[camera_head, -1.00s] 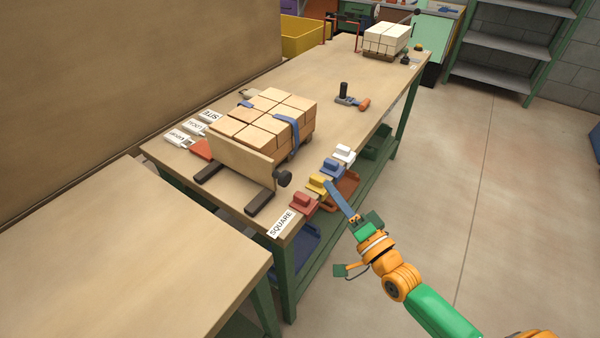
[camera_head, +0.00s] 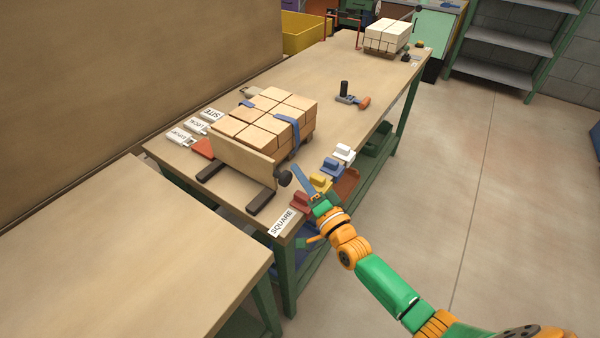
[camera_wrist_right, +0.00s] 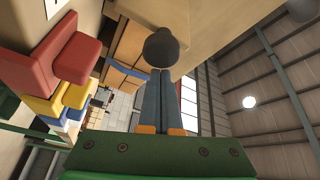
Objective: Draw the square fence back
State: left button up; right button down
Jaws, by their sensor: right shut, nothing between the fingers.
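The square fence is an upright tan board (camera_head: 241,161) on two dark rails, standing at the near side of a stack of tan bricks (camera_head: 262,118). A dark round knob (camera_head: 284,178) sticks out at its right end. My right gripper (camera_head: 298,170) is shut and empty, its fingertips close beside the knob. In the right wrist view the closed fingers (camera_wrist_right: 161,75) point at the knob (camera_wrist_right: 161,47), which hides part of their tip line; I cannot tell whether they touch. The fence board also shows there (camera_wrist_right: 205,25). My left gripper is not in view.
A SQUARE label (camera_head: 283,221) and red (camera_head: 301,202), yellow (camera_head: 320,182), blue (camera_head: 331,164) and white (camera_head: 344,153) blocks line the table's right edge, close to my right arm. A hammer-like tool (camera_head: 352,98) lies beyond. White bricks (camera_head: 387,35) stand at the far end.

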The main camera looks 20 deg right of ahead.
jog(key=s+a+p, duration=0.1)
jog(key=a, duration=0.1)
jog(key=s+a+p, duration=0.1)
jog(key=s+a, duration=0.1)
jog(key=shift+s+a, duration=0.1)
jog(key=shift+s, duration=0.05)
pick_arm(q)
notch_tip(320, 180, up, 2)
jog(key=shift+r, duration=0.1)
